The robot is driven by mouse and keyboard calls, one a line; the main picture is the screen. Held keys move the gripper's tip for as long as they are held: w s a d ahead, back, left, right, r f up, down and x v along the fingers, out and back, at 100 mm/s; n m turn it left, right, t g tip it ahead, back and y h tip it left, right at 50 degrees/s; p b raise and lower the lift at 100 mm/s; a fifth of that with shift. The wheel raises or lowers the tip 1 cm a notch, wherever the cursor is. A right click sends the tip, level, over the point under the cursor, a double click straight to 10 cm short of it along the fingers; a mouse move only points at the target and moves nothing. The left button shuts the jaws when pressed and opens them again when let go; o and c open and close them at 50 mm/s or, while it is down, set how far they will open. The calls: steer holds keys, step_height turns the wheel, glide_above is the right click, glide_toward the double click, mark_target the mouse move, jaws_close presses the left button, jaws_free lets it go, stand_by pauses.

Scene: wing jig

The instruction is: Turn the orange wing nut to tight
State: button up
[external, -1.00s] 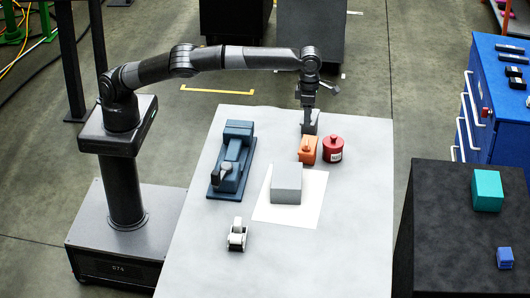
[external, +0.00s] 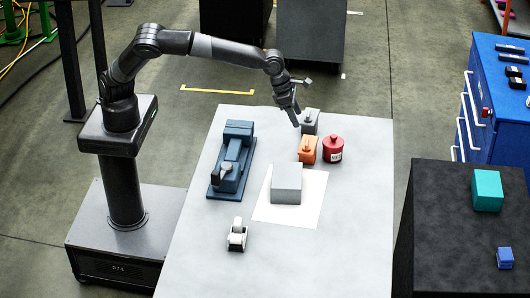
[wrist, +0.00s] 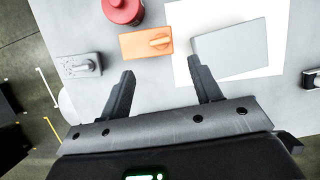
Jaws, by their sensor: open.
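The orange block (external: 307,150) stands upright on the table, with an orange wing nut (wrist: 160,41) on its top. In the wrist view the nut's wing lies roughly along the block's length. A similar grey block (external: 309,120) with a grey wing nut (wrist: 86,66) stands just behind it. My gripper (external: 296,123) is tilted in the air, left of the grey block and behind the orange one. In the wrist view my gripper (wrist: 160,70) is open and empty, its fingertips short of the orange block and apart from it.
A red lidded pot (external: 333,149) stands close to the right of the orange block. A plain grey box (external: 286,183) sits on a white sheet (external: 313,196) in front. A blue device (external: 232,160) is at left, a white-and-black item (external: 237,236) nearer. The table's front right is clear.

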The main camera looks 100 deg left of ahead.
mark_target(307, 142)
steer(key=x, duration=1.1)
steer(key=shift+s, duration=0.15)
steer(key=c, duration=1)
steer(key=shift+a+m, duration=0.1)
steer(key=shift+m, duration=0.5)
steer(key=o, duration=1)
